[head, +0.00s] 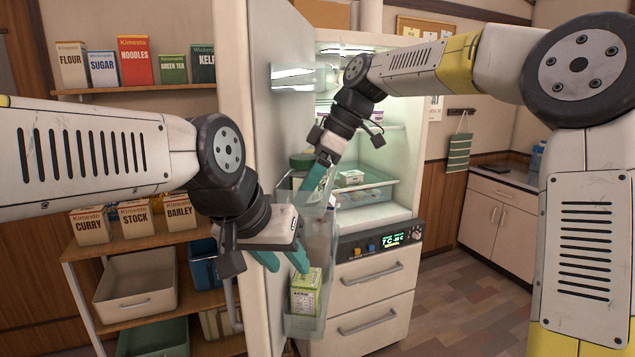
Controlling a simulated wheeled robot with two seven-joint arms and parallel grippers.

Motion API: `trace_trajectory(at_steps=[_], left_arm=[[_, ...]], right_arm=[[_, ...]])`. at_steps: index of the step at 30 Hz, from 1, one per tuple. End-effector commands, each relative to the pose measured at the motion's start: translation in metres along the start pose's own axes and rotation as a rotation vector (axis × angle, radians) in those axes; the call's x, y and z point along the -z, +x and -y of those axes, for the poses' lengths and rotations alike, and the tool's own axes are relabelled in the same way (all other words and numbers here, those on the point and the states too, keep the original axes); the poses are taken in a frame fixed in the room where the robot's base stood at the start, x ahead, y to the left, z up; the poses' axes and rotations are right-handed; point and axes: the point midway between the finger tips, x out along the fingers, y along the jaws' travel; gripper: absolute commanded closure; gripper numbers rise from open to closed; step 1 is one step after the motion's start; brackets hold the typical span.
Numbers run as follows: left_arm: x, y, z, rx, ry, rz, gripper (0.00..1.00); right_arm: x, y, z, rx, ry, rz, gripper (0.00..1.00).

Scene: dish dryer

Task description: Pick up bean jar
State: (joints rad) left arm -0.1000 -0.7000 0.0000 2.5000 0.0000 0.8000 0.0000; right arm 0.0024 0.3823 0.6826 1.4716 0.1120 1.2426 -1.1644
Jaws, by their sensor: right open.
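I cannot make out a bean jar for certain. A dark green round thing (301,161), perhaps a lid, shows partly behind my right gripper (316,196) at the open fridge. The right gripper has teal fingers, points down by the door's clear bin and is open, with no held thing visible. My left gripper (268,262) is lower, in front of the open fridge door (243,60). Its teal fingers reach past the door's edge above a green and white carton (305,293) in the lower door bin. Its grip is unclear.
A clear fridge drawer (366,193) is behind the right gripper. Closed lower drawers (370,285) are below the display panel. Shelves at left hold several boxes, such as noodles (134,61) and curry (90,226). A counter (497,182) stands at right, with open floor before it.

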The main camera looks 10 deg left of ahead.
Motion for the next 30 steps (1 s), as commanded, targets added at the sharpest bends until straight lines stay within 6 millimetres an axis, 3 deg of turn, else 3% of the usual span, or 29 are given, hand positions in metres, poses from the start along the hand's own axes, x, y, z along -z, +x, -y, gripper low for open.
trace_trajectory(at_steps=[6, 18, 30], left_arm=[[0.0000, 0.0000, 0.0000, 0.000, 0.000, 0.000, 0.62], [0.0000, 0.0000, 0.0000, 0.000, 0.000, 0.000, 0.62], [0.0000, 0.0000, 0.0000, 0.000, 0.000, 0.000, 0.62]], right_arm=[[0.0002, 0.0008, -0.0001, -0.001, 0.000, 0.000, 0.25], [0.0007, 0.0000, -0.0002, -0.002, -0.001, -0.001, 1.00], [0.0054, -0.0075, -0.0006, -0.004, -0.002, -0.001, 1.00]])
